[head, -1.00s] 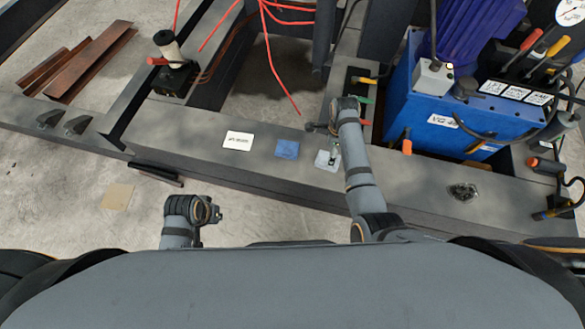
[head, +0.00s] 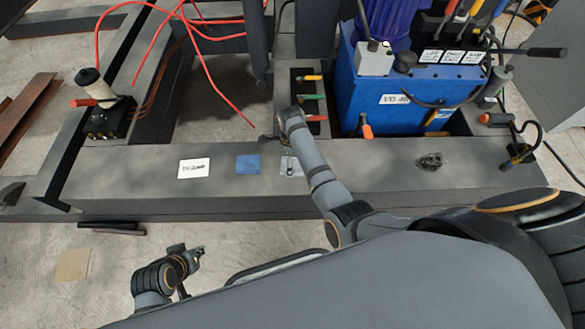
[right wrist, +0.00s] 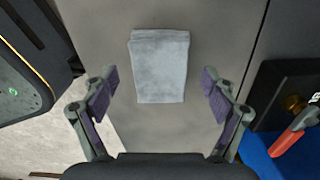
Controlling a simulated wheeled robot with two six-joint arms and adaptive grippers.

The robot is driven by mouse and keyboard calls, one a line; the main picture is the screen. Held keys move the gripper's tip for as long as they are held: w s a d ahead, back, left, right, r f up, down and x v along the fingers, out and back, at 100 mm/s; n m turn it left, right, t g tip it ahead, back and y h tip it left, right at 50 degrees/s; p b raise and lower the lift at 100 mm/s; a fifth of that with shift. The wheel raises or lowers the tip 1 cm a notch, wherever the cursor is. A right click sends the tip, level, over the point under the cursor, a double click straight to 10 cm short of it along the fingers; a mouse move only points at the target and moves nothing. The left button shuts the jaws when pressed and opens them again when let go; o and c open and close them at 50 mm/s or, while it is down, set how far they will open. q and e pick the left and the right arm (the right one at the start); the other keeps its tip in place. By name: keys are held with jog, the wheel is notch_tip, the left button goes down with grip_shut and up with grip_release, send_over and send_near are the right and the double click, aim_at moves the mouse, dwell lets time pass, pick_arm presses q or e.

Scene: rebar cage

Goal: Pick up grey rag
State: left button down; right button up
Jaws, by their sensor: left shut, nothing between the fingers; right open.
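The grey rag (right wrist: 160,68) is a folded, pale grey cloth lying flat on a grey beam, seen in the right wrist view. It also shows in the head view (head: 293,168), partly covered by my right gripper (head: 287,154). In the right wrist view my right gripper (right wrist: 159,95) is open, with one finger on each side of the rag's lower part and visible gaps between. Nothing is in its grip. My left gripper (head: 196,256) is shut and empty, over the floor in front of the beam, away from the rag.
A blue cloth (head: 248,164) and a white label card (head: 193,168) lie left of the rag on the beam (head: 370,178). A blue pump unit (head: 385,98) stands behind. A dark lump (head: 430,162) sits further right. Red hoses (head: 218,90) hang behind at the left.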

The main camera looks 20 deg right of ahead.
jog(key=shift+f, duration=0.9)
pick_arm(q)
jog(key=shift+w+d+f+t, duration=0.15)
jog(key=shift+f+t, duration=0.15)
jog(key=shift+f, duration=0.1)
pick_arm(e)
jog(key=c, duration=1.2)
jog(key=shift+r, duration=0.1)
